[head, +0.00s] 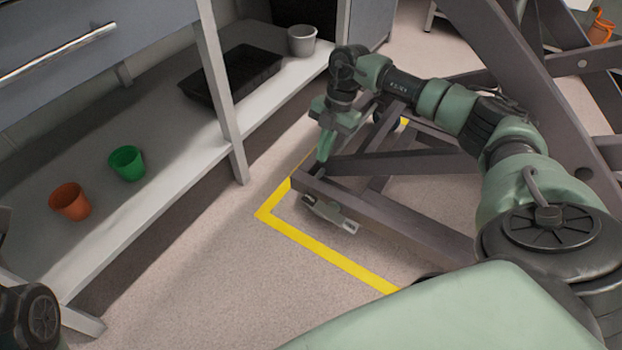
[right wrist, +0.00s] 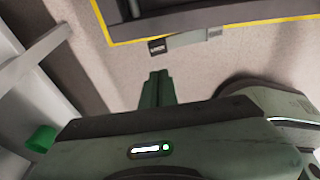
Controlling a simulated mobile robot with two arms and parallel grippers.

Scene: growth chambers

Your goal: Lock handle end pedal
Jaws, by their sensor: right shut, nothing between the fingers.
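The pedal (head: 330,214) is a light grey metal plate low at the near end of a dark brown wheeled frame (head: 385,215), just above the floor. It also shows in the right wrist view (right wrist: 185,42), beyond my fingertips, with a dark label on its left part. My right gripper (head: 322,166) is shut and empty, pointing down beside the frame's end, above the pedal in the picture. In the right wrist view its fingers (right wrist: 158,78) are together, with a gap of floor before the pedal. My left gripper is out of view.
A yellow floor line (head: 325,255) runs around the frame's end. A bench with a low shelf (head: 150,205) stands on the left, holding an orange pot (head: 70,202), a green pot (head: 127,164), a black tray (head: 232,75) and a grey pot (head: 302,40). Floor between is clear.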

